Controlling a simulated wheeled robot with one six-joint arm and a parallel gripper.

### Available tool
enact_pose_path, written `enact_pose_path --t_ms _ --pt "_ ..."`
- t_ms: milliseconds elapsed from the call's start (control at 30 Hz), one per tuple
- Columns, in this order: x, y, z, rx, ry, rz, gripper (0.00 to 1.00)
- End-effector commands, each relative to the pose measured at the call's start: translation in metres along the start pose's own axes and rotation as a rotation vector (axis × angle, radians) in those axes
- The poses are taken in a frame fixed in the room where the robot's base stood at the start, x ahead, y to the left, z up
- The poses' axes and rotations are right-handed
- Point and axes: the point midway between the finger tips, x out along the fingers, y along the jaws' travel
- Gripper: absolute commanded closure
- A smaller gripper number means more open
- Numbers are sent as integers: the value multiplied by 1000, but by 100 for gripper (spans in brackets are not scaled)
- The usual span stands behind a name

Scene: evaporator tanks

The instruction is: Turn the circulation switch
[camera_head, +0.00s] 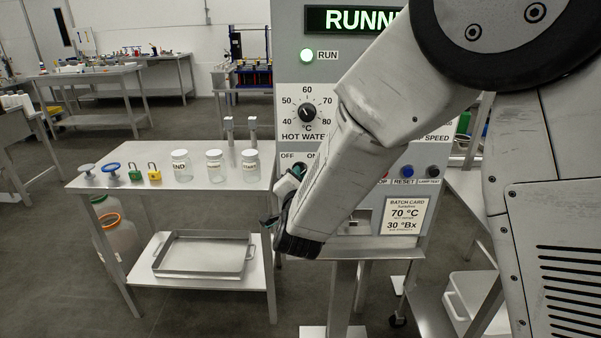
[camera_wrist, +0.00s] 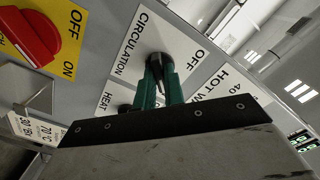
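The circulation switch (camera_wrist: 157,62) is a dark round knob on a white label plate marked CIRCULATION and OFF in the wrist view. My gripper (camera_wrist: 161,70) has two green fingers close together, one on each side of the knob, and they appear to be shut on it. The fingers cover much of the knob, so I cannot tell which way it points. In the head view, my gripper (camera_head: 291,187) is at the left part of the panel's front, below OFF and ON lettering, and my wrist hides the switch.
A red rotary switch (camera_wrist: 28,38) on a yellow plate is nearby. A table (camera_head: 130,183) at left holds jars and padlocks.

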Motion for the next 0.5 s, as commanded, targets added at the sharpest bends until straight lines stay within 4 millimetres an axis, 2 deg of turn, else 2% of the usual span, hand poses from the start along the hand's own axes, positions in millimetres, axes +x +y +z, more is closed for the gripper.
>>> enact_pose_path --t_ms 300,500 --pt "0 0 0 -178 0 0 100" --pt "0 0 0 -182 0 0 100"
